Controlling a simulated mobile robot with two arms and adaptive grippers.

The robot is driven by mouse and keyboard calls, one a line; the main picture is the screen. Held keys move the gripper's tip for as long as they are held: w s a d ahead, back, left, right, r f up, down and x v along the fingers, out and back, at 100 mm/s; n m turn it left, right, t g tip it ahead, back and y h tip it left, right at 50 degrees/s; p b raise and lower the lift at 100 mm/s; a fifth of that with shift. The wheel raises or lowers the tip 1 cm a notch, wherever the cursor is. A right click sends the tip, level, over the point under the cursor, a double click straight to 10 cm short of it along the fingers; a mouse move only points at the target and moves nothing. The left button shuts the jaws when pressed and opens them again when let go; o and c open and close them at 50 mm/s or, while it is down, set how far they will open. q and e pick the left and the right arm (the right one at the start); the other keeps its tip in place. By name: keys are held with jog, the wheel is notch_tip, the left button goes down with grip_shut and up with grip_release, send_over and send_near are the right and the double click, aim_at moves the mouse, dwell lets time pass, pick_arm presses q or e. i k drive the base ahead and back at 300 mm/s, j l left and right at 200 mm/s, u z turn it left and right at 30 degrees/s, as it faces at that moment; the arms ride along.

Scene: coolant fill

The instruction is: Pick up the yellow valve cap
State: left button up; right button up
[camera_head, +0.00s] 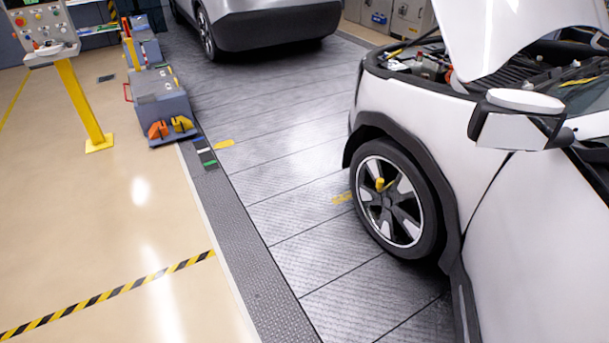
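A small yellow piece (380,184), which looks like the valve cap, shows at the front wheel (392,202) of the white car on the right. It sits near the wheel's hub, in front of the dark and silver spokes. It is small in the picture, and I cannot tell just how it is attached. Neither of my grippers is in view, and nothing is seen touching the yellow piece.
The white car (424,110) stands at right with its hood (495,35) raised. A grey cart (160,105) and a control panel on a yellow post (84,105) stand at upper left. Another car (265,22) is behind. The floor beside the wheel is clear.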

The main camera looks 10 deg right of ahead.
aim_at(379, 181)
jog(key=u, duration=0.45)
jog(key=i+u, duration=0.1)
jog(key=u, duration=0.35)
jog(key=l+u, duration=0.1)
jog(key=u, duration=0.3)
jog(key=i+l+u, duration=0.1)
jog(key=u, duration=0.35)
jog(key=l+u, duration=0.25)
jog(key=l, duration=0.3)
jog(key=i+l+u, duration=0.1)
jog(key=l+u, duration=0.15)
jog(key=l, duration=0.3)
jog(key=l+z, duration=0.2)
jog(key=l, duration=0.7)
jog(key=i+l+z, duration=0.2)
jog(key=l, duration=0.65)
jog(key=l+z, duration=0.2)
jog(key=z, duration=0.2)
jog(key=l+z, duration=0.25)
jog(key=z, duration=0.2)
jog(key=l+z, duration=0.25)
jog(key=z, duration=0.15)
